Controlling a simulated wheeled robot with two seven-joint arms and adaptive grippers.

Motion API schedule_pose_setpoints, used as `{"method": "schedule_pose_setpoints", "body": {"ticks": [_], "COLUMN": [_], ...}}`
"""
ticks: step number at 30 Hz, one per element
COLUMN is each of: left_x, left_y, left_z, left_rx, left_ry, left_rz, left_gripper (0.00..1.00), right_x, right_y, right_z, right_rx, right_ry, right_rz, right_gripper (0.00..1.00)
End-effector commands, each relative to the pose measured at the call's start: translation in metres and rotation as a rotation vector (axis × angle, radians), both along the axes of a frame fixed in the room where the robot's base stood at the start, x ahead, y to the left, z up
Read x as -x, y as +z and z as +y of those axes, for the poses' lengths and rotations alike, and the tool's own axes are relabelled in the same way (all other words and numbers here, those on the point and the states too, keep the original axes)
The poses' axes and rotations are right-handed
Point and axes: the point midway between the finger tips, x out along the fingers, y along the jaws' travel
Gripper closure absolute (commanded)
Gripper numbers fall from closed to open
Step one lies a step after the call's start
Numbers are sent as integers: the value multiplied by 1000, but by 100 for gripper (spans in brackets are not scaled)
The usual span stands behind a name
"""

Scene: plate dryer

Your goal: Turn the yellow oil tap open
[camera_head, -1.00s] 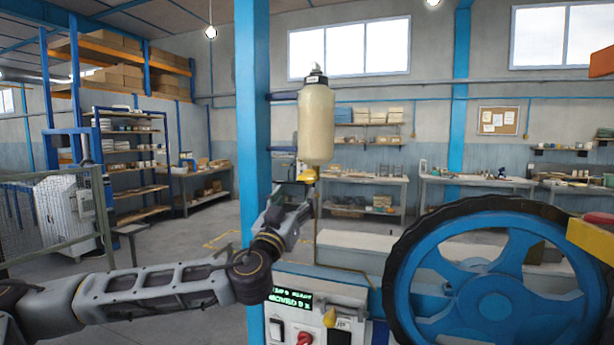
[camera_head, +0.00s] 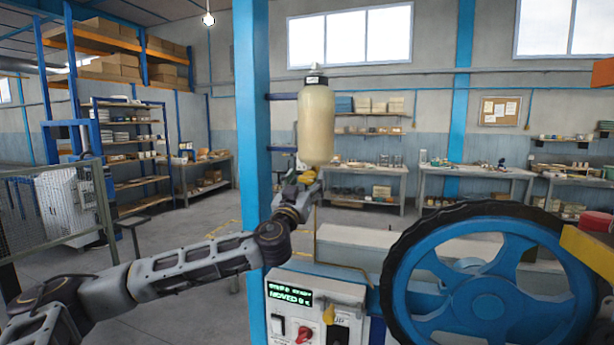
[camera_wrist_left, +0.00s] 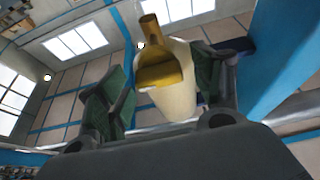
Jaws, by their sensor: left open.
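The yellow oil tap (camera_head: 307,168) sits at the bottom of the cream oil bottle (camera_head: 316,124), which hangs upright beside the blue column. My left gripper (camera_head: 302,182) is just below the tap, raised from the lower left. In the left wrist view, the yellow tap (camera_wrist_left: 160,62) shows between the open fingers of my left gripper (camera_wrist_left: 158,85), with the pale bottle (camera_wrist_left: 180,98) behind it. The right finger is close to the tap and bottle; I cannot tell whether it touches. My right gripper does not show.
A blue column (camera_head: 254,130) stands just left of the bottle. Below is a control box (camera_head: 315,310) with a green display and a red knob. A large blue wheel with a black rim (camera_head: 490,308) fills the lower right. Shelves and benches stand far back.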

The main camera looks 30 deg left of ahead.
Motion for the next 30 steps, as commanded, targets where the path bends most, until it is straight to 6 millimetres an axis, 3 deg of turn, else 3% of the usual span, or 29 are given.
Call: {"method": "schedule_pose_setpoints", "body": {"ticks": [6,17,27,30], "left_x": [-10,-12,-11,-11], "left_y": [5,4,5,5], "left_z": [2,2,2,3], "left_rx": [0,0,0,-1], "left_ry": [-1,-1,-1,-1], "left_rz": [1,1,1,0], "left_gripper": [34,34,78,80], "right_x": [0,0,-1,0], "right_y": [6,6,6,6], "right_z": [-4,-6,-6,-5], "right_rx": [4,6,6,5], "right_ry": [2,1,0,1], "right_rz": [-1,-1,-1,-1], "right_gripper": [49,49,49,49]}}
